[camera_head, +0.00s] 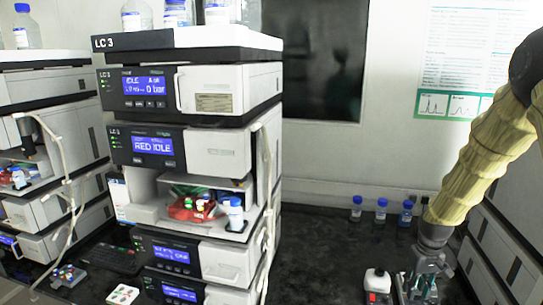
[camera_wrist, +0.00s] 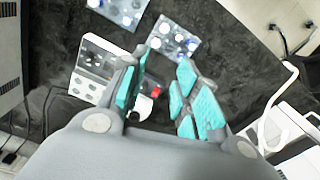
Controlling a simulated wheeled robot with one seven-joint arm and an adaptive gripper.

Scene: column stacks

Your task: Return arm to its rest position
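My arm (camera_head: 485,150), in a pale yellow sleeve, reaches down from the upper right in the head view. My gripper (camera_head: 422,285) hangs low over the dark bench at the lower right, pointing down. In the wrist view its teal finger pads (camera_wrist: 160,80) stand apart with a gap between them. A small white and red item (camera_wrist: 150,102) shows through the gap, with no visible grip on it. A white device with a red part (camera_head: 378,284) stands just left of the gripper in the head view.
Blue-capped bottles (camera_head: 381,210) stand by the wall. More instruments (camera_head: 505,255) stand close at right. Trays (camera_wrist: 175,40) lie on the bench.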

